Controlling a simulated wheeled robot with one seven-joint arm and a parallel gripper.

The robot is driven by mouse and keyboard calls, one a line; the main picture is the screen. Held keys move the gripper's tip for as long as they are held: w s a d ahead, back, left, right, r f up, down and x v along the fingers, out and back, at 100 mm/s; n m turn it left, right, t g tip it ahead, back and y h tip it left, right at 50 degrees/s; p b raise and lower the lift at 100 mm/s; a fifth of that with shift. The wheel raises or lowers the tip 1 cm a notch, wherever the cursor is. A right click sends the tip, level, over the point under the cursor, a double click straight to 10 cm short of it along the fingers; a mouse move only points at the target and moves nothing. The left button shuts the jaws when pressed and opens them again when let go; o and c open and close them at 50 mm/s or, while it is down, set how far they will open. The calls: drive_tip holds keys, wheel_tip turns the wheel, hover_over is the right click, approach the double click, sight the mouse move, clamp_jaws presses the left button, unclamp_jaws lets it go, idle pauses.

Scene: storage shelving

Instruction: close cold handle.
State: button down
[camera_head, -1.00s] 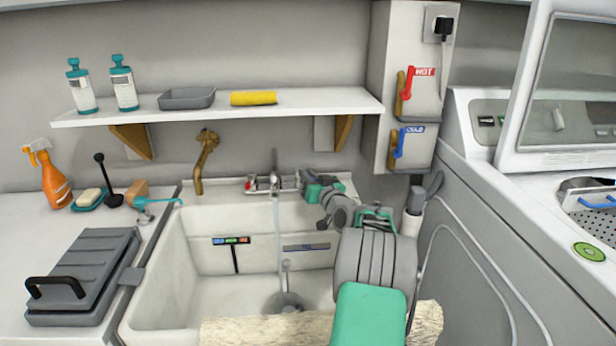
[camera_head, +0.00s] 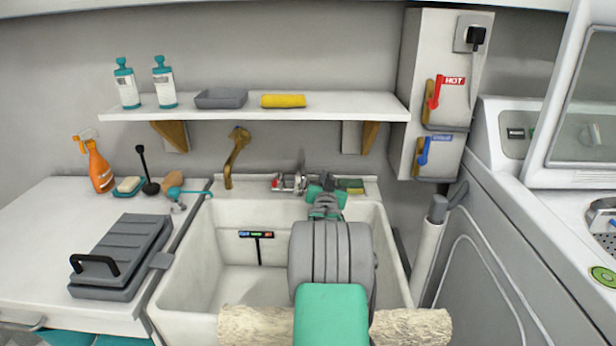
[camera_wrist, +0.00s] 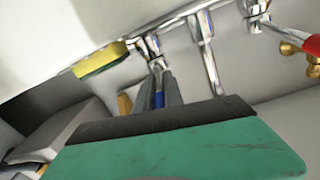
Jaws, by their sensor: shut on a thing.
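The chrome faucet (camera_head: 292,182) is mounted on the wall above the white sink, left of my gripper (camera_head: 318,188). In the wrist view, the cold handle (camera_wrist: 158,92) shows as a blue-tipped lever between the two grey fingers of my gripper (camera_wrist: 157,82). The fingers are closed around it. The red hot handle (camera_wrist: 306,44) is at the right of the wrist view, clear of my gripper. The faucet spout (camera_wrist: 207,55) hangs between the two handles. In the head view, my arm hides the blue handle and much of the basin.
A yellow-green sponge (camera_head: 350,186) lies on the sink's back ledge, close right of my gripper. A shelf (camera_head: 340,103) with bottles is above. Wall boxes with hot (camera_head: 434,95) and cold (camera_head: 424,150) levers are at right. A rough light beam (camera_head: 250,325) crosses the front.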

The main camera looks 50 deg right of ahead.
idle(0.3)
drive_tip(key=c, duration=1.5)
unclamp_jaws()
drive_tip(key=shift+o, duration=0.2)
drive_tip(key=v, duration=0.7)
drive_tip(key=shift+s+a+p, duration=0.2)
drive_tip(key=shift+a+p, duration=0.15)
drive_tip(key=shift+p, duration=0.05)
